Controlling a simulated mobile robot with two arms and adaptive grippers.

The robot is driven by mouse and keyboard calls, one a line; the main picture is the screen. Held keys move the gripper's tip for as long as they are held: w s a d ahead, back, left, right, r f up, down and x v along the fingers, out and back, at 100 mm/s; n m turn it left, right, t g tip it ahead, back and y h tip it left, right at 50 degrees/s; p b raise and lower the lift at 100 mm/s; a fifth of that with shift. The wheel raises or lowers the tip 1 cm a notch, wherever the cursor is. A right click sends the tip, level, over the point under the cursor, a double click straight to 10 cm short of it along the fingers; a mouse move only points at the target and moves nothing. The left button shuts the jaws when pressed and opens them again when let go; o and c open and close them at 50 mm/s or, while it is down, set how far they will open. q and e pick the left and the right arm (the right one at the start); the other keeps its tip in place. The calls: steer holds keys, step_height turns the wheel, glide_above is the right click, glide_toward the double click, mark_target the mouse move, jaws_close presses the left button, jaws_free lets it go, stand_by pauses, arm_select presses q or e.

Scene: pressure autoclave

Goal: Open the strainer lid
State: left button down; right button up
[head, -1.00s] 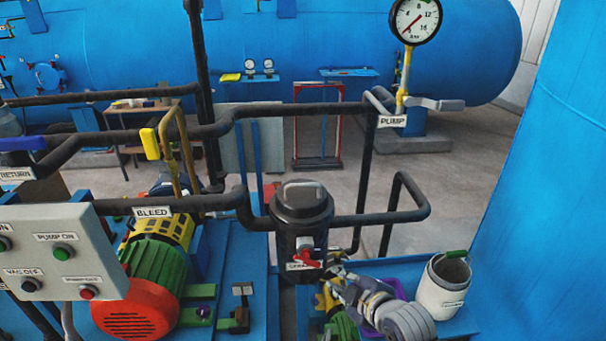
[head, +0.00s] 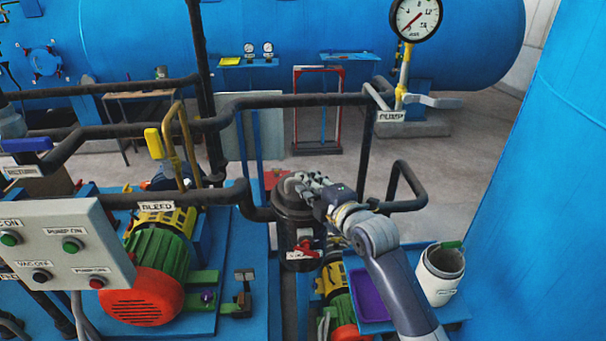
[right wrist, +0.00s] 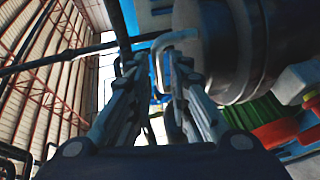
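The strainer (head: 292,232) is a dark upright cylinder in the middle of the head view, joined to black pipes. Its round lid (head: 281,205) is on top and partly hidden by my right gripper (head: 302,184). In the right wrist view the dark strainer body (right wrist: 275,45) fills the upper right. A pale grey bent handle (right wrist: 163,44) shows by the fingertips of my right gripper (right wrist: 158,68). The fingers are apart, with the handle around the gap between them; contact cannot be told. My left gripper is not in view.
A red valve handle (head: 305,251) is on the strainer's front. Black pipes (head: 405,204) run to both sides. A white bucket (head: 440,275) stands at right beside a purple tray (head: 369,296). The control box (head: 60,250) and green-red pump motor (head: 150,270) are at left.

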steer(key=shift+p+x, duration=0.4)
steer(key=shift+x, duration=1.3)
jaws_close()
